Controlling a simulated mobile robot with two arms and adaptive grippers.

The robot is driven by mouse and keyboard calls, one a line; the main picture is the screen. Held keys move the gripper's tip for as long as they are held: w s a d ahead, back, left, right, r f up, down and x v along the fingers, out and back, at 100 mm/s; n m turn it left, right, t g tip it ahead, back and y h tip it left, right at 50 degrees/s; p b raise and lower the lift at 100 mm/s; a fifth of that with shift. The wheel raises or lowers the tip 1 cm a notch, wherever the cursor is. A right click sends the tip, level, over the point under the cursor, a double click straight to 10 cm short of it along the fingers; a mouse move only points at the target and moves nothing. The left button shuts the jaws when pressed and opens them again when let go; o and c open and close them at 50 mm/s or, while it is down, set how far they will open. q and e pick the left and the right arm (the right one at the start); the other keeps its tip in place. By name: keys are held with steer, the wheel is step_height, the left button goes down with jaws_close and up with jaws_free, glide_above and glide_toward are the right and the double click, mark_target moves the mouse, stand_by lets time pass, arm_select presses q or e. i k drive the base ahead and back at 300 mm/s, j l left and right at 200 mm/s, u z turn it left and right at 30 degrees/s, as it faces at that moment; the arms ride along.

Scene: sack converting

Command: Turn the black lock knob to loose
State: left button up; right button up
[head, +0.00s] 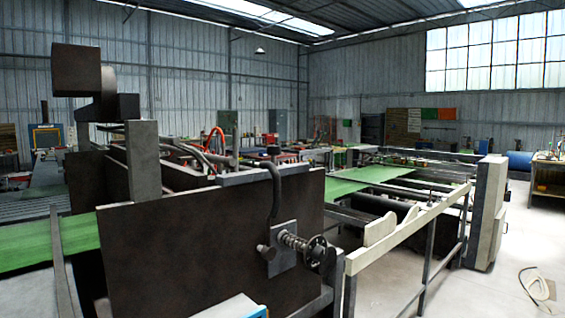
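A metal plate (281,259) is fixed near the right end of a large dark machine side panel (180,250). A small dark knob (266,252) sticks out at the plate's left side; it looks like the black lock knob. A coiled spring on a shaft (292,240) runs right from the plate to a black handwheel (317,249). Whether the knob is tight or loose cannot be told at this size. Neither of my grippers is in view, and nothing touches the knob or the handwheel.
A dark curved hose (275,190) comes down just above the plate. A pale rail (405,226) with upright posts runs to the right, up to a pale cabinet (487,213). Green sheet material (30,245) lies at left. The floor at right is mostly clear.

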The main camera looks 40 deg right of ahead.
mark_target(272, 149)
steer(key=i+l+z, duration=0.1)
steer(key=l+z, duration=0.2)
steer(key=i+l+z, duration=0.15)
steer(key=l+z, duration=0.2)
steer(key=i+l+z, duration=0.15)
steer(key=l+z, duration=0.15)
